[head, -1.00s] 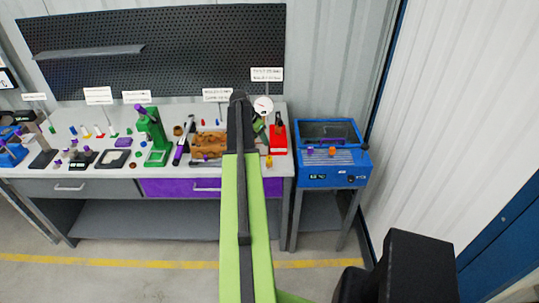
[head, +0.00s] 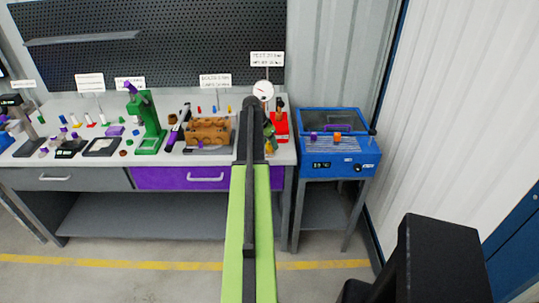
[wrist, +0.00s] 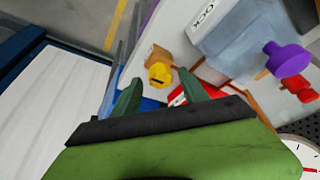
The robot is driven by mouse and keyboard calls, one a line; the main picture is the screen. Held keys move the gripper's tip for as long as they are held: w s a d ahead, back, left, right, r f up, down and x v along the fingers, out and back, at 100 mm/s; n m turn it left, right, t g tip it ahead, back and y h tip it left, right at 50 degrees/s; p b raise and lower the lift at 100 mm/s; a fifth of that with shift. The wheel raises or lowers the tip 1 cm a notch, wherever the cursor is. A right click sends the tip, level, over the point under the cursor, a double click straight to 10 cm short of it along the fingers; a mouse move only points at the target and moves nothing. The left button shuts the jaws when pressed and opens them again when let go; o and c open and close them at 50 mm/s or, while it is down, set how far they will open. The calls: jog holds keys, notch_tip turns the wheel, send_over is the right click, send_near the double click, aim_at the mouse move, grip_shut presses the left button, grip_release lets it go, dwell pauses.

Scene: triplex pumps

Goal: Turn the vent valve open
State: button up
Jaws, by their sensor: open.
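In the wrist view my gripper (wrist: 160,88) is open, with its two dark green fingers apart and nothing between them. A yellow knob (wrist: 159,75) on a tan block lies just past the fingertips, roughly in line with the gap. It could be the vent valve, but I see no readable label naming it. A purple knob (wrist: 288,60) on a grey body is to the right, with a red knob (wrist: 300,88) beside it. In the head view my arm partly hides the red test unit (head: 281,128) at the bench's right end.
A round gauge (head: 263,90) stands above the test unit and also shows at the wrist view's lower right (wrist: 298,155). A blue machine (head: 338,160) stands right of the bench (head: 75,101). A green press (head: 148,120) and brown block (head: 209,132) are left of my arm.

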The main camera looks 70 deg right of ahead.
jog(key=shift+s+d+f, duration=0.1)
jog(key=shift+d+f, duration=0.15)
jog(key=shift+f, duration=0.45)
jog(key=shift+r, duration=0.1)
